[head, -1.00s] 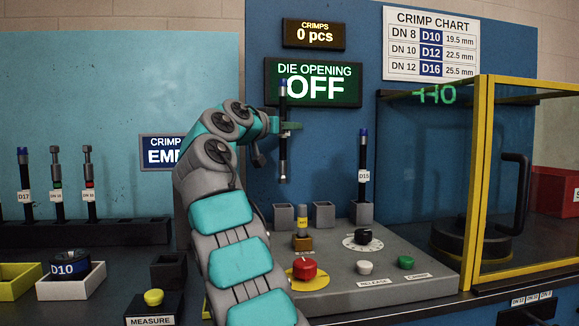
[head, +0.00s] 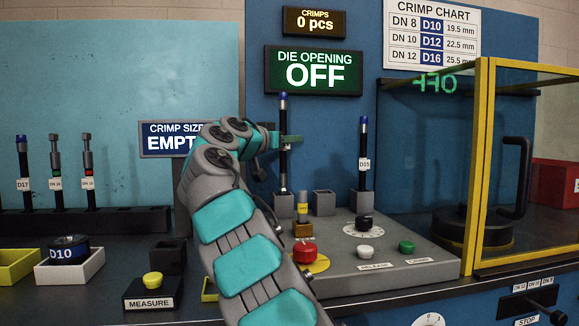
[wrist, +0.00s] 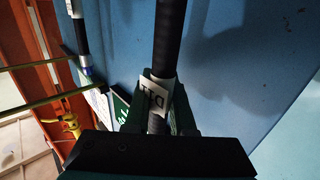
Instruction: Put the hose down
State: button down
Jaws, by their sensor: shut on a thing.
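My gripper (head: 287,139) is shut on a black hose (head: 284,165) with a blue top end, held upright. In the wrist view the hose (wrist: 168,40) runs between the gripper fingers (wrist: 157,110), with a white label at the grip whose text I cannot read surely. The hose's lower end is at the top of the leftmost grey square holder (head: 284,206) on the press console; I cannot tell whether it is inside it.
A second hose labelled D15 (head: 364,150) stands in the right holder (head: 363,202). The middle holder (head: 324,203) is empty. A red button (head: 305,252) and a dial (head: 364,224) are on the console (head: 345,275). A yellow-framed guard (head: 480,160) stands right.

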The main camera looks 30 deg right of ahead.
jog(key=shift+f+b, duration=0.45)
jog(key=shift+f, duration=1.75)
jog(key=shift+w+f, duration=0.15)
jog(key=shift+f, duration=0.4)
jog(key=shift+f, duration=0.15)
jog(key=c, duration=0.8)
grip_release()
jog(key=shift+o, duration=0.2)
jog(key=shift+r, duration=0.2)
jog(key=shift+r, duration=0.15)
jog(key=b+v, duration=0.2)
jog(key=v, duration=1)
